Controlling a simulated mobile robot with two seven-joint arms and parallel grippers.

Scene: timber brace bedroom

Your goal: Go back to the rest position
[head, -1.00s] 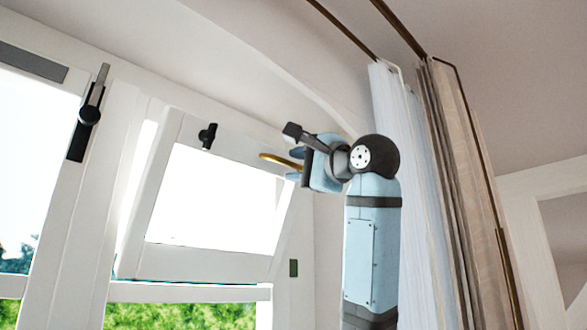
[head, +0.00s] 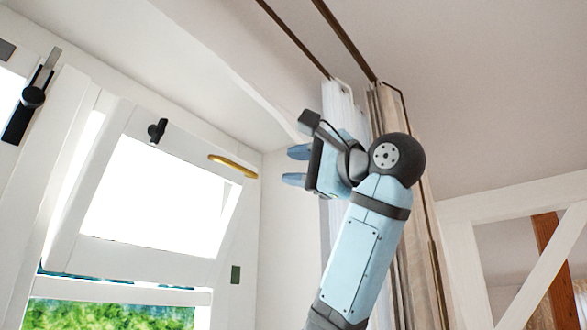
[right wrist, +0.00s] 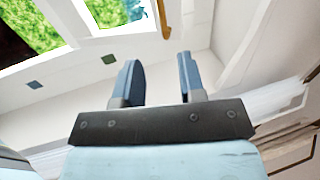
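My right gripper (head: 296,166) is raised in front of the curtain, in the middle of the head view. Its two blue fingers are apart with nothing between them, and they show open in the right wrist view (right wrist: 160,78) too. A brass handle (head: 232,166) sits on the top right of the tilted window sash (head: 150,262). The handle is left of the fingertips, with a gap between. Part of it also shows at the top of the right wrist view (right wrist: 163,18). My left gripper is not in view.
A white curtain (head: 338,108) and a beige curtain (head: 418,250) hang behind my right arm from dark rails (head: 345,40). A black latch (head: 157,130) is on the sash frame. Another black latch (head: 30,98) is at far left. White wall lies between window and curtain.

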